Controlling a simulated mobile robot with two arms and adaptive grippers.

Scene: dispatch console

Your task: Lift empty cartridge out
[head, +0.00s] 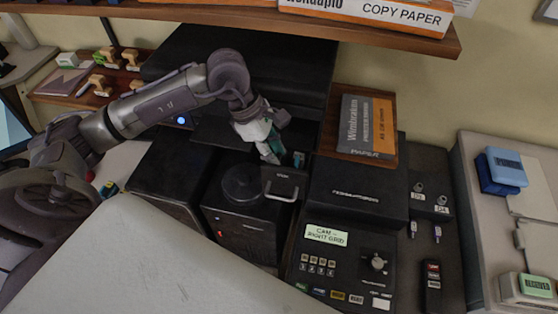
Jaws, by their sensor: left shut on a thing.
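My left gripper (272,152) reaches in from the left over the black machine and points down. It is shut on the cartridge, which is mostly hidden by the fingers and the dark opening. A small teal part (298,159) shows just right of the fingertips; I cannot tell whether it belongs to the cartridge. The cartridge's height relative to the opening cannot be made out. My right gripper is not in view.
Close below the gripper are a black unit with a round knob (242,182) and a grey handle (282,190). A wooden shelf (300,22) overhangs at the back. A control panel (345,260) lies in front.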

